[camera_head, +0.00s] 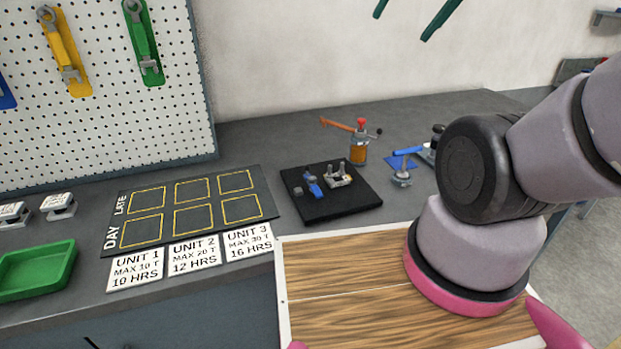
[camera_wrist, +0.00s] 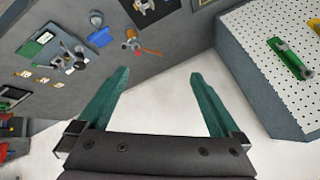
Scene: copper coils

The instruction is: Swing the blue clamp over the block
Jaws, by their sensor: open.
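A small blue clamp part (camera_head: 315,187) lies on a black square plate (camera_head: 318,213) on the bench. A small grey block (camera_head: 298,191) is just left of it, and a grey metal fixture with upright pins (camera_head: 339,178) stands to its right. Another blue bar (camera_head: 406,151) lies farther right beside a metal fixture; I cannot tell which blue part is the clamp. My gripper (camera_head: 401,27) is open and empty, high above the bench at the top of the head view.
An orange-levered device (camera_head: 358,150) with a red knob stands behind the plate. A metal knob piece (camera_head: 402,175) stands to its right. A marked black board (camera_head: 190,231), white unit cards (camera_head: 194,252) and a green tray (camera_head: 38,271) are left. A pegboard (camera_head: 120,110) rises behind.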

